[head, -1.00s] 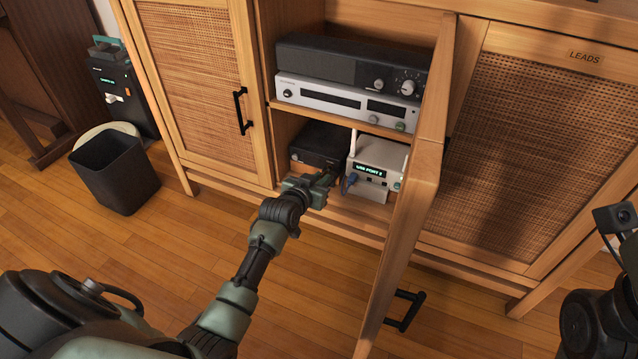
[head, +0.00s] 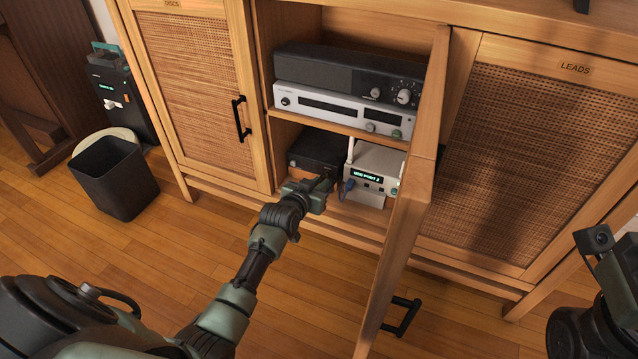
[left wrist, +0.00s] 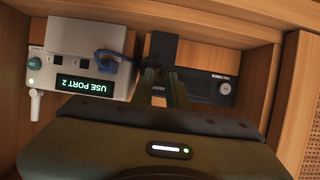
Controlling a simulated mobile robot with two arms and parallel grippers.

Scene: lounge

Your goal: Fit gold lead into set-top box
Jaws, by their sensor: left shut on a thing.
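My left gripper (head: 326,184) reaches into the lower middle compartment, in front of the low black box (head: 316,146). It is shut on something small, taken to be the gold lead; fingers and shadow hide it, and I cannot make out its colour. In the left wrist view the finger tips (left wrist: 165,88) are close to the black box's front (left wrist: 210,88); I cannot tell whether they touch. To the right in the head view stands a white box (head: 374,162) with antennas. Its display reads "USE PORT 2" in the left wrist view (left wrist: 87,86). A blue plug (left wrist: 118,64) is at its front.
An open cabinet door (head: 412,200) stands right of the compartment. Silver and black units (head: 345,105) fill the shelf above. A closed door labelled LEADS (head: 560,150) is further right. A black bin (head: 115,178) stands at left. My right arm shows at the right edge.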

